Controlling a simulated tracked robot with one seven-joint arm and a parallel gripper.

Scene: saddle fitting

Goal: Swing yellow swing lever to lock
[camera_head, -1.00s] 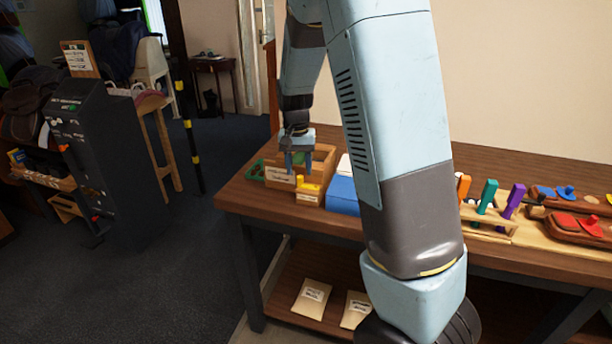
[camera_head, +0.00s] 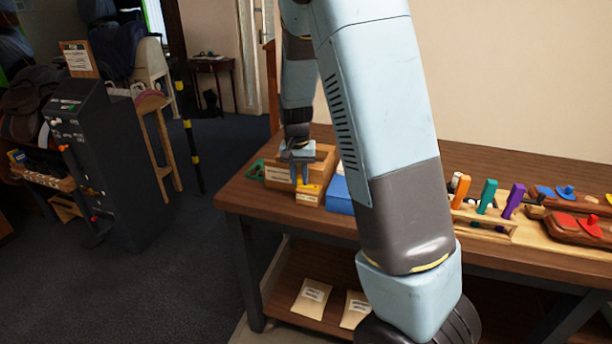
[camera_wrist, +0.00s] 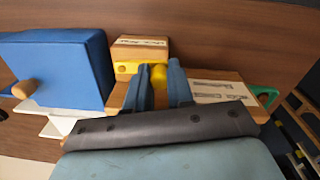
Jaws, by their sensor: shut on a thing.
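The yellow swing lever (camera_wrist: 126,68) is on a small wooden block (camera_wrist: 140,50) with a label, beside a larger labelled wooden box. In the wrist view its rounded yellow knob (camera_wrist: 158,75) sits between the fingers of my gripper (camera_wrist: 160,80). The gripper is shut on this knob. In the head view my gripper (camera_head: 300,180) points down at the lever (camera_head: 309,188), at the front of the wooden box (camera_head: 279,174). The fingers hide part of the lever there. I cannot tell the lever's exact angle.
A blue block (camera_head: 340,195) stands close to the right of the small wooden block. A green piece (camera_head: 257,170) lies at the box's left. Orange, green and purple handles (camera_head: 488,197) and red and blue pieces stand further right on the table (camera_head: 240,192).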

